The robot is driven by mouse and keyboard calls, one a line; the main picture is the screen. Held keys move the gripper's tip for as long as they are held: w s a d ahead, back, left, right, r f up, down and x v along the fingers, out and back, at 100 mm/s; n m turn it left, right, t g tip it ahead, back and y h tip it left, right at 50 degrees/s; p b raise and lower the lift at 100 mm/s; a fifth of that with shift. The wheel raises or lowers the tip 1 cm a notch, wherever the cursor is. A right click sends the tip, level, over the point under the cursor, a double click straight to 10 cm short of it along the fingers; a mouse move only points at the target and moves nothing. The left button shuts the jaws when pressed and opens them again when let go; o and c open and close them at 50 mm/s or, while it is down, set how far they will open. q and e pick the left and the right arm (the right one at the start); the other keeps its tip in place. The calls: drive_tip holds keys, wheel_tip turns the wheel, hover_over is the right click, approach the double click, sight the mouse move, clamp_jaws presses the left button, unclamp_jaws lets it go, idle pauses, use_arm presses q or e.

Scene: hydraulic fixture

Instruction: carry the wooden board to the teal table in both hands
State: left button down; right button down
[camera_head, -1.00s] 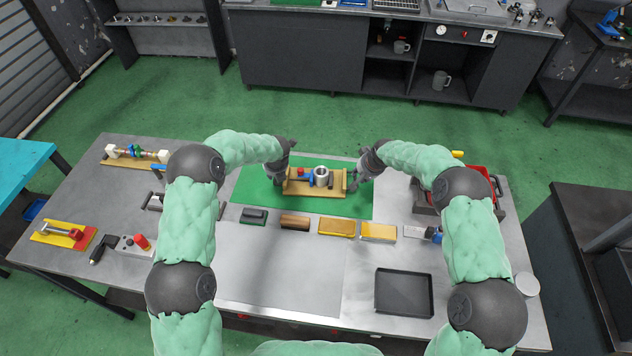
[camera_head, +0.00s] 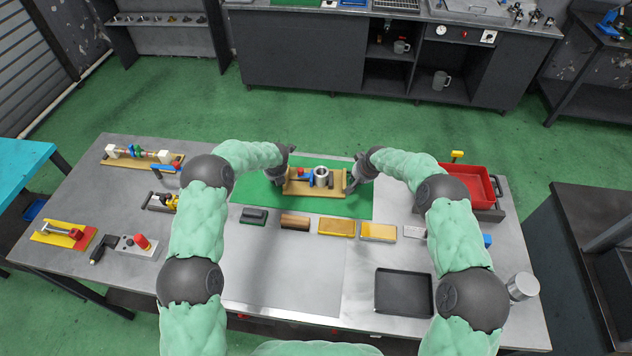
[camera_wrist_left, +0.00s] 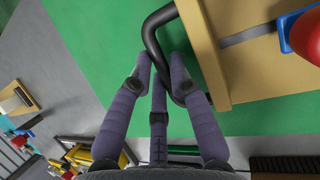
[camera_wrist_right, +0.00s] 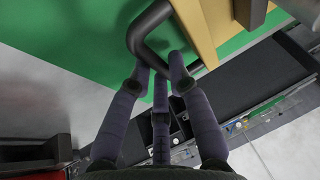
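The wooden board (camera_head: 301,188) is at the green mat (camera_head: 258,200) on the grey workbench. It carries a grey cylinder and blue and red fittings, and has a black handle at each end. My left gripper (camera_head: 280,178) is at its left end, fingers closed around the left handle (camera_wrist_left: 151,38). My right gripper (camera_head: 355,178) is at its right end, fingers closed around the right handle (camera_wrist_right: 139,38). I cannot tell whether the board touches the mat. The teal table (camera_head: 18,165) shows at the far left edge, its visible top bare.
Several blocks (camera_head: 337,228) lie in a row in front of the mat. A black tray (camera_head: 404,293) is at front right and a red bin (camera_head: 468,182) at right. Clamps and fixtures (camera_head: 64,234) stand on the bench's left side. A floor gap separates bench and teal table.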

use_arm(q)
drive_tip(key=shift+r, duration=0.1)
use_arm(e)
drive_tip(key=shift+r, duration=0.1)
